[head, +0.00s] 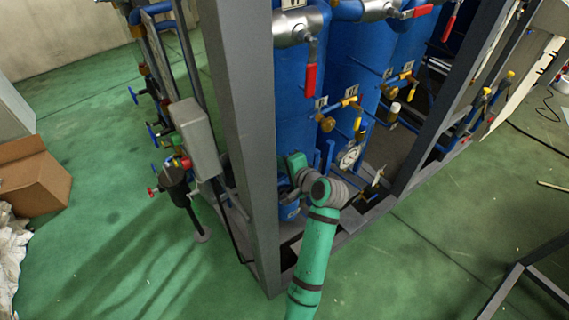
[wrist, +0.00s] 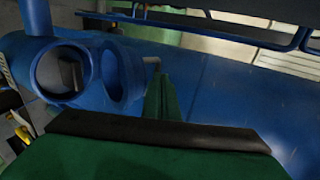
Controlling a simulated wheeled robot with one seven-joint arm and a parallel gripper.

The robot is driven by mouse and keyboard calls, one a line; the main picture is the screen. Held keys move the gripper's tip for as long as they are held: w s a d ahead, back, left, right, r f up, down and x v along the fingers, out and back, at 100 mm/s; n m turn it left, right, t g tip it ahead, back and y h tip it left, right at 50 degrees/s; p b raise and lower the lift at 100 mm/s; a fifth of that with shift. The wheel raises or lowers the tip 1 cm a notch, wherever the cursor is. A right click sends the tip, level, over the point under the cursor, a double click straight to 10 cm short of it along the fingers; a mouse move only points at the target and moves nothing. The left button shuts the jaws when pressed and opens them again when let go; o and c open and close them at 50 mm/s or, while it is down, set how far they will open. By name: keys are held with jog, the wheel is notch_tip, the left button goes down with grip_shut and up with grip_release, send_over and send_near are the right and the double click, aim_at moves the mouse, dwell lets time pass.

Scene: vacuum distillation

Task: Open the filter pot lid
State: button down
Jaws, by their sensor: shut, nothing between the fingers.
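In the wrist view a blue pipe-like neck of the filter pot (wrist: 36,82) shows a round open mouth at left. A blue round lid (wrist: 137,78) stands beside the mouth, tilted away from it, close to my gripper (wrist: 157,92). My gripper's green fingers are shut and empty, just right of the lid; I cannot tell whether they touch it. In the head view a low blue vessel, apparently the pot (head: 289,212), is mostly hidden behind my green and grey arm, and my gripper is hidden there too.
A grey steel frame post (head: 243,150) stands just left of my arm. Tall blue tanks (head: 298,95) with red-handled valves (head: 310,80) rise behind. A grey box (head: 194,137) hangs on the frame's left side. Green floor is free at left and right front.

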jog(key=shift+d, duration=0.3)
jog(key=shift+s+r, duration=0.25)
jog(key=shift+s, duration=0.05)
jog(key=s+d+r+n, duration=0.7)
jog(key=s+d+n, duration=0.1)
jog(key=s+n, duration=0.1)
jog(key=w+a+f+n, duration=0.2)
jog(key=w+a+n, duration=0.1)
jog(key=w+a+f+n+g, duration=0.1)
jog(key=w+a+f+n, duration=0.1)
jog(key=w+f+n, duration=0.1)
jog(key=w+a+f+n+h, duration=0.1)
jog(key=w+a+f+n, duration=0.1)
jog(key=w+a+n, duration=0.1)
jog(key=shift+w+a+f, duration=0.3)
dwell(0.7)
